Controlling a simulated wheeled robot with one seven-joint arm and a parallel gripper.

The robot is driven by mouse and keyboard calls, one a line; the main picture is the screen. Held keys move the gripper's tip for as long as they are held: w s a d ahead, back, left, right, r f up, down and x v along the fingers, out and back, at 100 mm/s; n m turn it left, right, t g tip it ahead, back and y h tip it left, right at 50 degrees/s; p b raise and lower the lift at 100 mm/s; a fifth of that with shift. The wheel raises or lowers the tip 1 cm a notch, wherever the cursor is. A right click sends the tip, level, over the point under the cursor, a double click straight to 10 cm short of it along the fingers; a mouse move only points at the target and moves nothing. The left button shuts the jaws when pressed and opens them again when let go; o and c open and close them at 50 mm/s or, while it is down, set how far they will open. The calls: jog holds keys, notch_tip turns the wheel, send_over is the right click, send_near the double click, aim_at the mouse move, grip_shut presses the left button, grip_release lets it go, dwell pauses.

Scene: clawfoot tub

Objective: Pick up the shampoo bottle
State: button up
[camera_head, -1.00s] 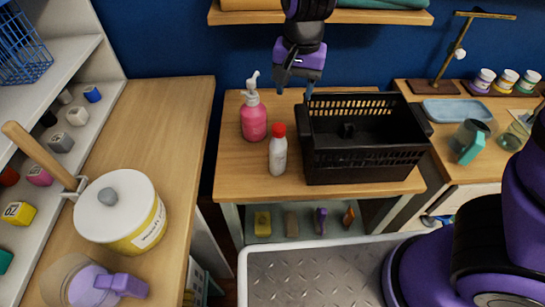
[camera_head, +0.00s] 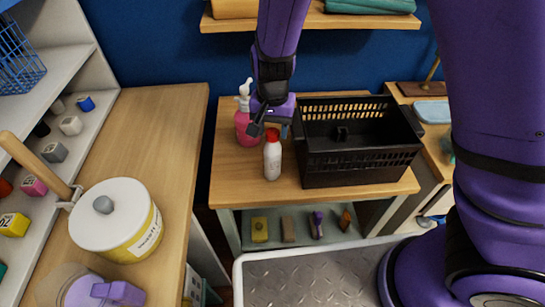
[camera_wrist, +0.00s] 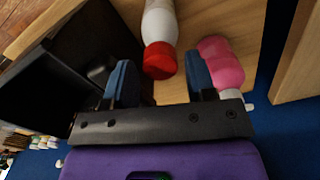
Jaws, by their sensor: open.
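A white bottle with a red cap (camera_head: 272,160) stands upright on the wooden table, left of the black basket. A pink pump bottle (camera_head: 243,130) with a white pump stands behind it to the left, partly hidden by my gripper. No readable label shows which one is the shampoo. My gripper (camera_head: 270,131) is open and empty, pointing down just behind and above the red cap. In the wrist view, the red cap (camera_wrist: 160,60) lies beyond the gap between my blue fingertips (camera_wrist: 162,82), and the pink bottle (camera_wrist: 222,62) is close by the right finger.
The black basket (camera_head: 355,168) stands close on the right of the bottles. A shelf (camera_head: 320,20) hangs on the blue wall behind. A counter at left holds a white-lidded yellow pot (camera_head: 125,225). The table strip in front of the bottles is clear.

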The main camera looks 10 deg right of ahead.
aim_at(273, 131)
jog(key=shift+f, duration=1.6)
jog(key=shift+w, duration=0.1)
grip_shut()
